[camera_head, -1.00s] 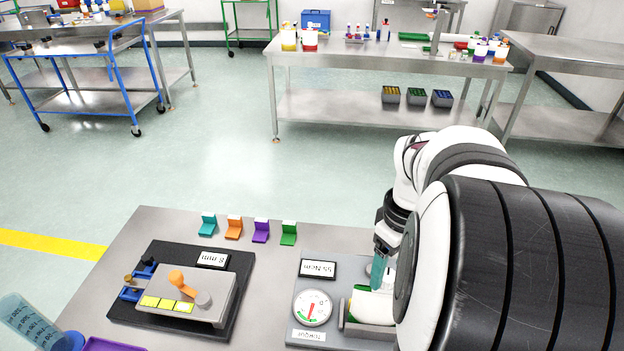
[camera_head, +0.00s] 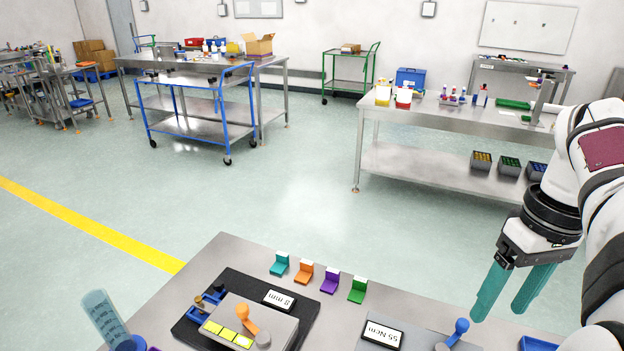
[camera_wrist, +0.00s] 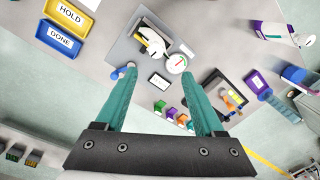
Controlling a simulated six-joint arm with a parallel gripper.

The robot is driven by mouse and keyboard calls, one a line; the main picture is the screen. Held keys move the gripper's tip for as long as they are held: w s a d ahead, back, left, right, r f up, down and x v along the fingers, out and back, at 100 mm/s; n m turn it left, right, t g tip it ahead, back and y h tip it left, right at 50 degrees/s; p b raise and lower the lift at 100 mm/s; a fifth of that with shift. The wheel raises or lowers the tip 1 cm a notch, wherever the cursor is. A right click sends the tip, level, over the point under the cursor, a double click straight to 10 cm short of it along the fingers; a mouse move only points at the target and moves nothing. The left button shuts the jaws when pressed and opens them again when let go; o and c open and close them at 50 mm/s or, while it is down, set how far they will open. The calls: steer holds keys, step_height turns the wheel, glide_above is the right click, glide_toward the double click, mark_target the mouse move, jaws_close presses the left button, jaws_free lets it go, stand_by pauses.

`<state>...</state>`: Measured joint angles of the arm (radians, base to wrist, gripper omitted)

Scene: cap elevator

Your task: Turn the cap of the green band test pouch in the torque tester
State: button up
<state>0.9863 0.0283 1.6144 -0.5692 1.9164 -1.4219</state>
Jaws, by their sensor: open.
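My gripper (camera_head: 498,308) is open and empty, with its two teal fingers pointing down at the right of the head view. It also shows in the wrist view (camera_wrist: 156,70), its fingers apart and high above the bench. The torque tester shows between and beyond the fingers in the wrist view, with its round dial (camera_wrist: 177,63). A white pouch (camera_wrist: 151,42) lies in the tester's holder; its green band and cap are too small to make out. In the head view only the tester's "55 Ncm" label (camera_head: 382,334) and blue lever (camera_head: 460,327) show; the pouch is out of frame.
A gauge block with an orange lever (camera_head: 248,320) stands left of the tester. Several coloured clips (camera_head: 305,272) line the bench's far edge. Yellow HOLD (camera_wrist: 67,14) and blue DONE (camera_wrist: 60,39) trays lie upper left in the wrist view. A purple-banded pouch (camera_wrist: 268,30) lies upper right.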

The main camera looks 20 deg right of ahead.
steer(key=s+d+f+m+t+y, duration=0.35)
steer(key=s+f+m+t, duration=0.2)
steer(key=m, duration=0.75)
steer(key=s+d+f+m+t+y, duration=0.35)
steer(key=s+f+m+t, duration=0.2)
steer(key=m, duration=0.85)
steer(key=x, duration=1.4)
steer(key=shift+w, duration=0.65)
jaws_close()
